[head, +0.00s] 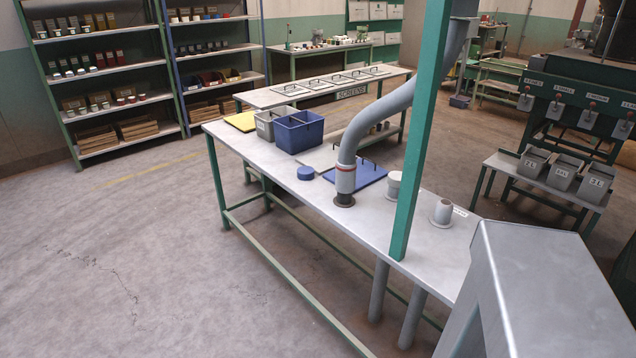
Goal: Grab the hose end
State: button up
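The hose (378,112) is thick and grey. It comes down from the top of the picture, passes behind a green post, and bends down to the left toward a metal table. The hose end (345,180) is a grey cuff with a thin red band. It stands upright over a dark round fitting (344,200) on the table top. I cannot tell whether it is locked there. My gripper is not in view.
The green post (418,130) stands at the table (270,160). A blue bin (298,133), grey bin (265,124), blue lid (366,176) and two pipe stubs (393,186) (442,213) sit on the table. A large grey shape (545,300) fills the lower right. The left floor is clear.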

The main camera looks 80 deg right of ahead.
aim_at(344, 175)
jog(key=u, duration=0.25)
jog(key=k, duration=1.55)
jog(key=z, duration=0.3)
jog(key=i, duration=1)
